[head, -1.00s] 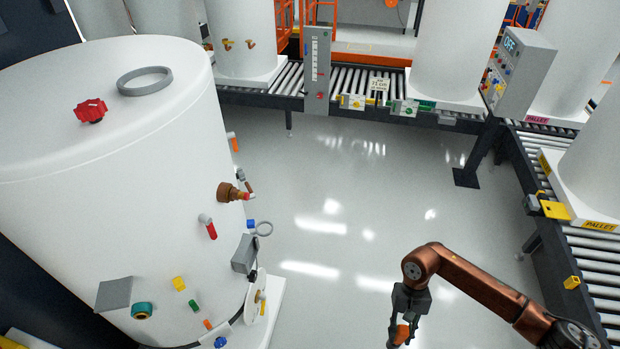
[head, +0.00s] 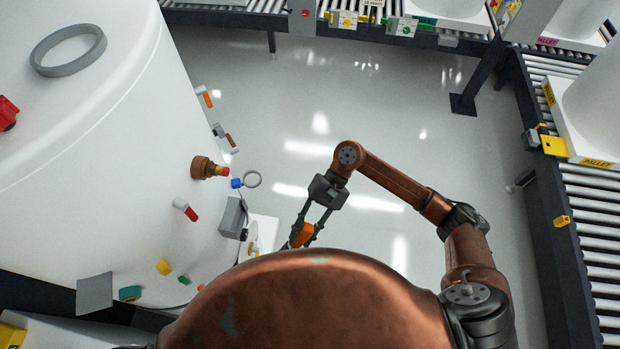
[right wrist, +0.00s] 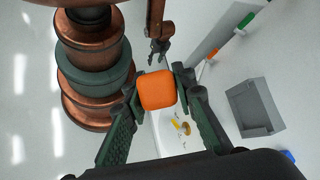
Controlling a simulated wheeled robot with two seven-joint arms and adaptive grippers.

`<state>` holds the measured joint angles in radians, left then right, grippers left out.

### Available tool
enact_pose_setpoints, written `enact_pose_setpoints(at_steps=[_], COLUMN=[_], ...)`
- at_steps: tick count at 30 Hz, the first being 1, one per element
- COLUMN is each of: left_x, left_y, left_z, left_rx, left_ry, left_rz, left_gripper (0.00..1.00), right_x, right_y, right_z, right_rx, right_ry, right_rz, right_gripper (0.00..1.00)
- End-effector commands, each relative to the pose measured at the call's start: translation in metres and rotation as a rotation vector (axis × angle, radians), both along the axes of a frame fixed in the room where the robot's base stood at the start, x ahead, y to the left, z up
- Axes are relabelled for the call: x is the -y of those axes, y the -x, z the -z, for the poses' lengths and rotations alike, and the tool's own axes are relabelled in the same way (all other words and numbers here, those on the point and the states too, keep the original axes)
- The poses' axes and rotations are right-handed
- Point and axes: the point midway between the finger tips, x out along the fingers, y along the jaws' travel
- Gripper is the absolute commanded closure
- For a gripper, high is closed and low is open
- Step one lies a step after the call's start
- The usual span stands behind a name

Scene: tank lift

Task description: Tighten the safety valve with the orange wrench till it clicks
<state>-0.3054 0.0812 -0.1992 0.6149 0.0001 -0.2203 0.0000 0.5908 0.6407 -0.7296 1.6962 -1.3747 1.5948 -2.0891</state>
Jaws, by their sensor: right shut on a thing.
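My right gripper (head: 305,228) is shut on an orange block-like piece (head: 303,235), which fits the orange wrench's handle. In the right wrist view the same orange piece (right wrist: 158,90) sits between the fingertips. The rest of the wrench is hidden. A brass valve (head: 203,168) with a red-orange tip sticks out from the white tank's side, left of and beyond the gripper, apart from it. It looks like the safety valve, but I cannot be sure. A small copper claw, perhaps my left gripper (right wrist: 159,45), shows in the right wrist view; its state is unclear.
The white tank (head: 120,190) fills the left, with a grey ring (head: 68,50) on top and several small coloured fittings on its side. A grey box (head: 232,216) juts out near my gripper. Roller conveyors (head: 590,210) run at the right and back. The floor between is clear.

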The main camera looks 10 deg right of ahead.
Motion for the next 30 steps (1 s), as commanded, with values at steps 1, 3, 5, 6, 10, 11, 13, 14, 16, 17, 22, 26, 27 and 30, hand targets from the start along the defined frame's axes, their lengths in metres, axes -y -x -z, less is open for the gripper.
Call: enact_pose_setpoints(at_steps=[1,3,5,6,10,11,13,14,16,17,22,26,27,30], left_x=[0.0,-0.001,-0.001,0.0,0.0,0.0,0.0,0.0,0.0,0.0,0.002,0.003,0.003,0.003], left_y=[-0.001,-0.003,-0.004,-0.005,-0.009,-0.01,-0.011,-0.012,-0.013,-0.013,-0.013,-0.013,-0.013,-0.013], left_z=[-0.005,-0.009,-0.011,-0.013,-0.02,-0.021,-0.023,-0.024,-0.025,-0.026,-0.026,-0.026,-0.026,-0.025], left_rx=[0.001,0.003,0.005,0.007,0.012,0.013,0.016,0.017,0.018,0.018,0.018,0.018,0.018,0.018], left_ry=[-0.001,-0.001,0.0,0.0,0.0,0.001,0.001,0.001,0.001,0.001,0.002,0.003,0.003,0.003], left_rz=[0.0,0.001,0.001,0.001,0.001,0.001,0.002,0.002,0.002,0.002,0.003,0.003,0.003,0.003], left_gripper=[0.6,0.6,0.6,0.6,0.6,0.6,0.6,0.6,0.6,0.6,0.6,0.6,0.6,0.6], right_x=[-0.013,-0.025,-0.03,-0.031,-0.02,-0.015,-0.002,0.004,0.014,0.018,0.028,0.028,0.027,0.027], right_y=[0.005,0.004,0.002,-0.001,-0.015,-0.019,-0.027,-0.03,-0.035,-0.037,-0.04,-0.04,-0.04,-0.04], right_z=[-0.024,-0.056,-0.082,-0.1,-0.155,-0.167,-0.187,-0.194,-0.204,-0.208,-0.216,-0.215,-0.215,-0.215], right_rx=[-0.052,-0.096,-0.121,-0.131,-0.124,-0.117,-0.096,-0.086,-0.069,-0.062,-0.045,-0.045,-0.045,-0.045], right_ry=[-0.115,-0.265,-0.39,-0.471,-0.715,-0.763,-0.846,-0.874,-0.92,-0.935,-0.968,-0.968,-0.967,-0.966], right_rz=[0.071,0.166,0.244,0.297,0.46,0.494,0.557,0.576,0.614,0.626,0.651,0.65,0.65,0.65], right_gripper=[1.0,1.0,1.0,1.0,1.0,1.0,1.0,1.0,1.0,1.0,1.0,1.0,1.0,1.0])
